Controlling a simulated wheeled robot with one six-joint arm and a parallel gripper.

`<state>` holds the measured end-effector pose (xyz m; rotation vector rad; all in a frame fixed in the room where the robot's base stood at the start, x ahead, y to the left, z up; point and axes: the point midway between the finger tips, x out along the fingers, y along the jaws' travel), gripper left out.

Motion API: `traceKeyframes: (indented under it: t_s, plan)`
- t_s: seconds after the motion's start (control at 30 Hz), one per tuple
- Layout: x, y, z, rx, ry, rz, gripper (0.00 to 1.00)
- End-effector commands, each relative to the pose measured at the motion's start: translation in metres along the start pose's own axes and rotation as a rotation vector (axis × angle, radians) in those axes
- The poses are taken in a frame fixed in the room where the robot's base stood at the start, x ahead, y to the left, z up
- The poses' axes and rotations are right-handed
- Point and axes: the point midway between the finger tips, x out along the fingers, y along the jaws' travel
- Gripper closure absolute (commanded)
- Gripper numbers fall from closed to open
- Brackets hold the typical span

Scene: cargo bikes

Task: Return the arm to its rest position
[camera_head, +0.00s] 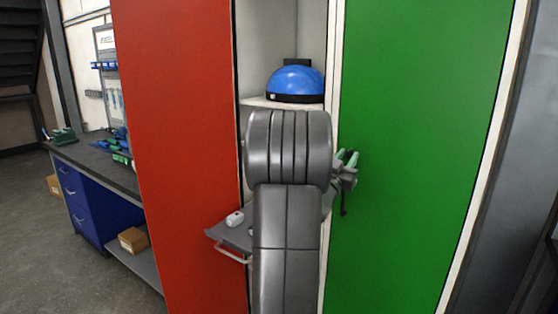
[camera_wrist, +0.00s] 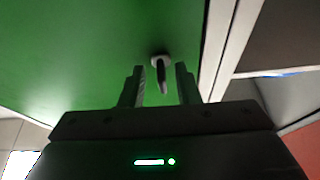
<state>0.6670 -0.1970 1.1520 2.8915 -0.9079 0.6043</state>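My arm rises through the middle of the head view and hides part of the open locker behind it. My gripper (camera_wrist: 159,84) shows in the wrist view with its two fingers apart, facing the green door (camera_wrist: 70,50). A small dark handle or knob (camera_wrist: 161,62) on that door appears between the fingertips, with a gap on each side. I cannot tell how far it is from them in depth. In the head view my gripper is partly hidden behind my arm, by the left edge of the green door (camera_head: 420,130).
A red door (camera_head: 180,140) stands on the left. Between the doors, a blue helmet (camera_head: 295,82) sits on a shelf. Below, a grey tray (camera_head: 232,238) juts out with a small white object (camera_head: 235,218). A workbench (camera_head: 95,158) stands at far left, beside open floor.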

Motion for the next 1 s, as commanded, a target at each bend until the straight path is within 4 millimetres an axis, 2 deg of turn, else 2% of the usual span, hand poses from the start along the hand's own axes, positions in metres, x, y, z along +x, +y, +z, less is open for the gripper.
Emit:
traceKeyframes:
  t_s: [0.03,0.4,1.0]
  plan:
    - [0.0016,-0.0029,-0.0054,0.052,-0.002,0.019,0.71]
    - [0.0013,-0.0051,-0.0066,0.441,-0.001,0.18,0.71]
    - [0.0022,-0.007,-0.0088,0.943,-0.002,0.389,0.71]
